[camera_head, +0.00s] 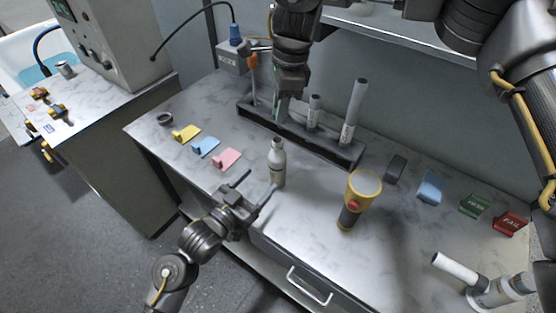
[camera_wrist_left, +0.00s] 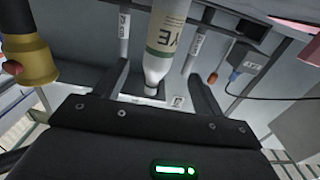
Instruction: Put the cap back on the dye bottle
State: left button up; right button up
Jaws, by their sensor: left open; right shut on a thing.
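The dye bottle (camera_head: 277,168) stands upright near the middle of the counter. Its narrow top looks uncapped in the head view. In the left wrist view the bottle (camera_wrist_left: 165,45) appears upside down, between the open fingers. My left gripper (camera_head: 258,184) is open at the bottle's near side; I cannot tell whether a finger touches it. My right gripper (camera_head: 283,103) points down over the left end of the rack, shut on what looks like a pale tube. A small dark round piece (camera_head: 165,118) at the counter's far left may be the cap; I cannot tell.
A black rack (camera_head: 330,148) holds tubes behind the bottle. Yellow (camera_head: 187,133), blue (camera_head: 206,147) and pink (camera_head: 227,159) pieces lie left. A white-tipped device (camera_head: 486,286) sits front right.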

aim_at(282, 157)
jog(key=shift+s+a+r, duration=0.15)
jog(key=shift+s+r, duration=0.05)
jog(key=shift+s, duration=0.3)
jog(key=shift+a, duration=0.1)
pick_arm(q)
jog(key=x, duration=1)
jog(key=shift+w+d+r, duration=0.1)
jog(key=shift+w+d, duration=0.15)
jog(key=shift+w, duration=0.05)
pick_arm(e)
jog(key=shift+w+f, duration=0.1)
jog(key=shift+w, duration=0.1)
pick_arm(q)
jog(key=shift+w+d, duration=0.2)
jog(key=c, duration=1.5)
jog(key=shift+o, duration=0.2)
pick_arm(e)
jog(key=shift+f, duration=2.5)
jog(key=shift+f, duration=0.85)
